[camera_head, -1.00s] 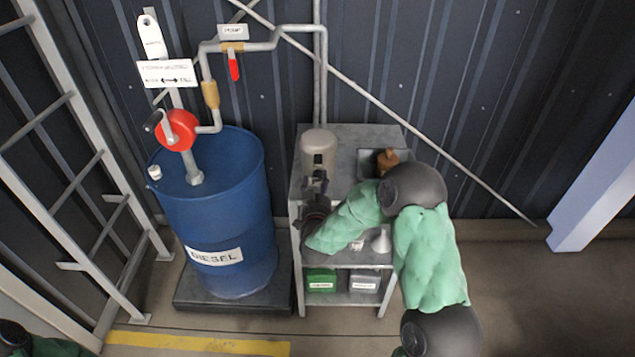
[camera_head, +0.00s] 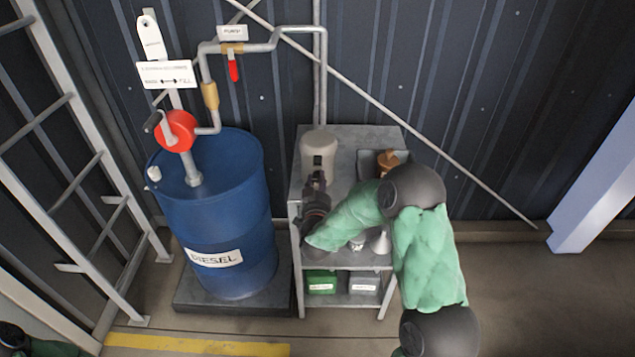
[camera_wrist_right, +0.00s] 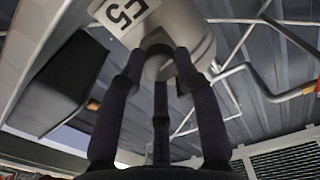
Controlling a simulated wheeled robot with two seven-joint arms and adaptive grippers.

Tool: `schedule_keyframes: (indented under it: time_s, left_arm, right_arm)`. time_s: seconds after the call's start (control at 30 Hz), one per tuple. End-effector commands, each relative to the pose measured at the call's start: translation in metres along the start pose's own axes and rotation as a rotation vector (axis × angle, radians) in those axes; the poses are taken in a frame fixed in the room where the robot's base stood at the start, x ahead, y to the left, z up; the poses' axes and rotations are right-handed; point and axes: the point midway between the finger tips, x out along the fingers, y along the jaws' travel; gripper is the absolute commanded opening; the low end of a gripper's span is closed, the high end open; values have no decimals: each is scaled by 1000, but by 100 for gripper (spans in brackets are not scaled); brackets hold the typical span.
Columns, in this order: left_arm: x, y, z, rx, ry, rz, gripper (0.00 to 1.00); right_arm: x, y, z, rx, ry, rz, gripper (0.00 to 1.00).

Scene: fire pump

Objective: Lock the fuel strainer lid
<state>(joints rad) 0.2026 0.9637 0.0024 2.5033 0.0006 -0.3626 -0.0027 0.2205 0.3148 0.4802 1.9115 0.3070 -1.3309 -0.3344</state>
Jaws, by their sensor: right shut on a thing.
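The beige fuel strainer (camera_head: 318,145) stands on the left part of the grey bench in the head view. My right gripper (camera_head: 318,170) is at its front side, with the arm coming in from the right.
The grey bench (camera_head: 352,135) holds a tray (camera_head: 367,163) with a brown item at the back right. A funnel (camera_head: 382,242) and green and grey boxes are lower down. A blue diesel drum (camera_head: 212,210) with a red pump (camera_head: 177,131) stands left. A ladder (camera_head: 70,170) is far left.

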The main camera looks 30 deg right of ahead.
Motion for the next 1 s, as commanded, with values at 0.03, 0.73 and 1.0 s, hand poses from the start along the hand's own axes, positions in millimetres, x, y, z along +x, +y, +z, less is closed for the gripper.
schedule_keyframes:
  time_s: [0.03,0.73,1.0]
  left_arm:
    - [2,-1,0,0,0,0,38]
    - [63,-22,-2,0,0,0,38]
    - [90,-32,-3,0,0,0,38]
  right_arm:
    - [1,0,-4,11,11,0,0]
    - [2,2,-4,532,22,-4,0]
    - [2,4,-5,789,22,-6,0]
